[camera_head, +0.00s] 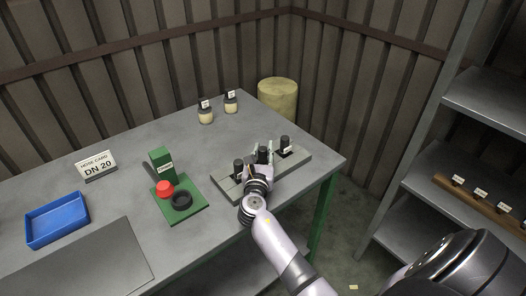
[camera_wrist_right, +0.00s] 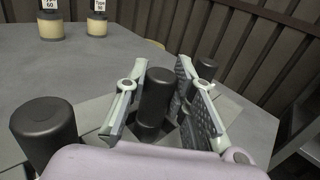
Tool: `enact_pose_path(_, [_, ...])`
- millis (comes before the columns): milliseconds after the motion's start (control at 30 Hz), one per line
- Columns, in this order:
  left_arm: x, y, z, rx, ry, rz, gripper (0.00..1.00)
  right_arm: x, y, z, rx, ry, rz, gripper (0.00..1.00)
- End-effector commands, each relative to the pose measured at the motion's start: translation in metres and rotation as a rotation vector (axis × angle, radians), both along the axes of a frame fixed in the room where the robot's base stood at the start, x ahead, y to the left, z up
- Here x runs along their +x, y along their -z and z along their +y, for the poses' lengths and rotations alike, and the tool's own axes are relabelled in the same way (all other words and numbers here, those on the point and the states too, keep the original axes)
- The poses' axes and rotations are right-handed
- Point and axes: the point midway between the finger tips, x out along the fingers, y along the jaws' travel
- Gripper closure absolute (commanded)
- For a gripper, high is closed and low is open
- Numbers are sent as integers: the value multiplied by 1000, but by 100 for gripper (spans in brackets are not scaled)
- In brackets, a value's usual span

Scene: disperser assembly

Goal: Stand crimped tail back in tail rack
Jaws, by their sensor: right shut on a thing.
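The grey tail rack (camera_head: 222,184) lies near the right end of the table. My right gripper (camera_head: 264,153) is over its middle, shut on a black cylindrical tail (camera_wrist_right: 154,100). This tail is upright between the two fingers in the right wrist view. Its lower end is hidden, so I cannot tell whether it is seated in the rack. Another black tail (camera_head: 239,166) stands in the rack to the left, and one (camera_head: 285,142) stands to the right. Both also show in the right wrist view, at the left (camera_wrist_right: 44,130) and right (camera_wrist_right: 206,68). My left gripper is not in view.
A green crimping fixture (camera_head: 193,212) with a red knob (camera_head: 165,188) and black ring (camera_head: 182,200) stands left of the rack. A blue tray (camera_head: 57,222) and a DN 20 card (camera_head: 97,165) are farther left. Two labelled jars (camera_head: 206,115) stand behind. Bare table lies between.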

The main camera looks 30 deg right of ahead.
Motion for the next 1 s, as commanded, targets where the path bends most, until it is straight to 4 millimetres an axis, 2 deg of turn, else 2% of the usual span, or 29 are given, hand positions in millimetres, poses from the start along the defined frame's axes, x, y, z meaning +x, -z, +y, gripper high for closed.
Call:
enact_pose_path(333, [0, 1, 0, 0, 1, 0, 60, 0, 1, 0, 0, 0, 1, 57])
enact_pose_path(700, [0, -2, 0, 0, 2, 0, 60, -1, -3, 1, 1, 0, 1, 57])
enact_pose_path(867, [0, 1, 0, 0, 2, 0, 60, -20, 0, 17, 2, 0, 2, 57])
enact_pose_path(1000, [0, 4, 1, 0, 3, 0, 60, -44, 1, 37, 2, -1, 2, 57])
